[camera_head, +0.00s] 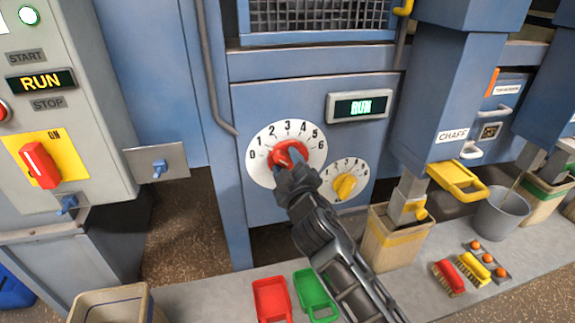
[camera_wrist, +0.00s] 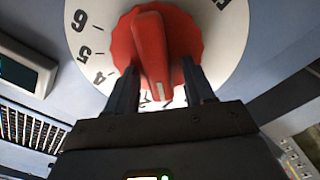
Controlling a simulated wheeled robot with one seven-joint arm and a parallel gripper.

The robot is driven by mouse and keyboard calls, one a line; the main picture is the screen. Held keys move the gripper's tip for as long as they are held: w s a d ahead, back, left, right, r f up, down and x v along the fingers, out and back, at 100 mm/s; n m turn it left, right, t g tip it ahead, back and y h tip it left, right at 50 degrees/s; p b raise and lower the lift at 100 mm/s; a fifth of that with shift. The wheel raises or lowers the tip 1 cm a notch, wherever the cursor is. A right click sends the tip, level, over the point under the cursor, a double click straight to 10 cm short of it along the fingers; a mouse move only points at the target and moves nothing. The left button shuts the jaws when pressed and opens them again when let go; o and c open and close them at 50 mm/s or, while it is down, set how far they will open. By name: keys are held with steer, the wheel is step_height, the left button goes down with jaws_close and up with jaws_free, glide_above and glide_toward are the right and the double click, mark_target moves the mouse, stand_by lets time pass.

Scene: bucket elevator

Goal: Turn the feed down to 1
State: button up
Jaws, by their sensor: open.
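The large white dial (camera_head: 262,172), numbered 0 to 6, is on the blue panel, with a red knob (camera_head: 288,151) at its centre. In the wrist view the red knob (camera_wrist: 155,45) fills the upper middle. Its raised ridge carries a white mark pointing down at the numbers, near what looks like a 2; fingers hide neighbouring numbers. My gripper (camera_head: 289,162) is at the dial from below right. In the wrist view my gripper (camera_wrist: 161,84) is open, with one finger either side of the ridge. I cannot tell whether the fingers touch it.
A smaller dial with a yellow knob (camera_head: 345,186) sits just right of my gripper. A pipe (camera_head: 212,70) runs left of the panel. Red (camera_head: 272,299) and green (camera_head: 315,294) scoop-like items lie below. A paper sack (camera_head: 393,240) stands to the right.

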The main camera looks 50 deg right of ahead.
steer(key=b+v, duration=0.2)
steer(key=v, duration=0.5)
steer(key=shift+s+a, duration=0.2)
steer(key=shift+s, duration=0.15)
steer(key=s+a+f+y+p, duration=0.1)
steer(key=s+a+f+y, duration=0.25)
steer(key=s+a, duration=0.35)
steer(key=s+a+f+y, duration=0.2)
steer(key=s+a+y, duration=0.3)
steer(key=s, duration=0.4)
steer(key=s+a+r+m, duration=0.1)
steer(key=s+a+r, duration=0.2)
steer(key=s, duration=0.5)
steer(key=s+a+r+m+y+p, duration=0.1)
steer(key=s+a+r+m, duration=0.1)
steer(key=s, duration=0.6)
steer(key=shift+a+r, duration=0.4)
steer(key=shift+r, duration=0.25)
